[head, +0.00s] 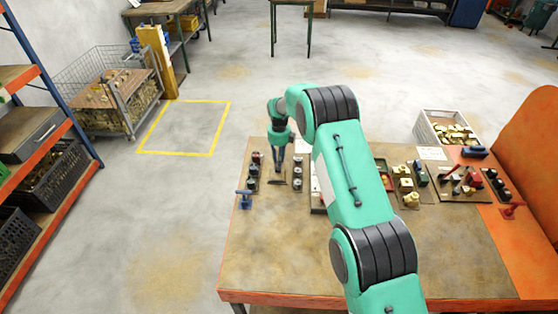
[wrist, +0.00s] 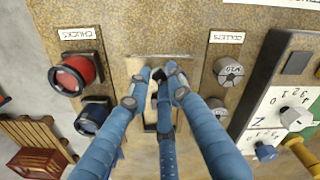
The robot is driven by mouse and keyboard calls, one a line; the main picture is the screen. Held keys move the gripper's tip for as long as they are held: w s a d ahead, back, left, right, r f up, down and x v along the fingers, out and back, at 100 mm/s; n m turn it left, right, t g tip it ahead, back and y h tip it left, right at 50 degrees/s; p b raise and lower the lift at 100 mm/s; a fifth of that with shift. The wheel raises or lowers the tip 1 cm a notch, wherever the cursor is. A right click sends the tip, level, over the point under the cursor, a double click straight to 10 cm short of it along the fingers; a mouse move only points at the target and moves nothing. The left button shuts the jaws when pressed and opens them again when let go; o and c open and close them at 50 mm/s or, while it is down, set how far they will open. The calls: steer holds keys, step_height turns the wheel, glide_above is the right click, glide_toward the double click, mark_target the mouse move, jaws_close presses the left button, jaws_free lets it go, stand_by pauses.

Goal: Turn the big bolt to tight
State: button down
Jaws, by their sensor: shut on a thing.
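My gripper (head: 278,168) is at the left part of the brass-coloured table, pointing down between two rows of small parts. In the wrist view, its long blue fingers (wrist: 160,76) come together and are shut on a small dark part. The fingertips hide most of this part, so I cannot tell its shape or whether it is the big bolt. I cannot pick out a big bolt for sure in either view.
A dial panel (wrist: 265,118) is farther right. On the table (head: 270,255), the front is clear. A blue clamp (head: 244,197) sits at its left edge.

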steer(key=shift+m, duration=0.6)
steer(key=c, duration=1.8)
jaws_free()
steer(key=shift+c, duration=0.2)
steer(key=shift+r, duration=0.1)
step_height(320, 180, up, 12)
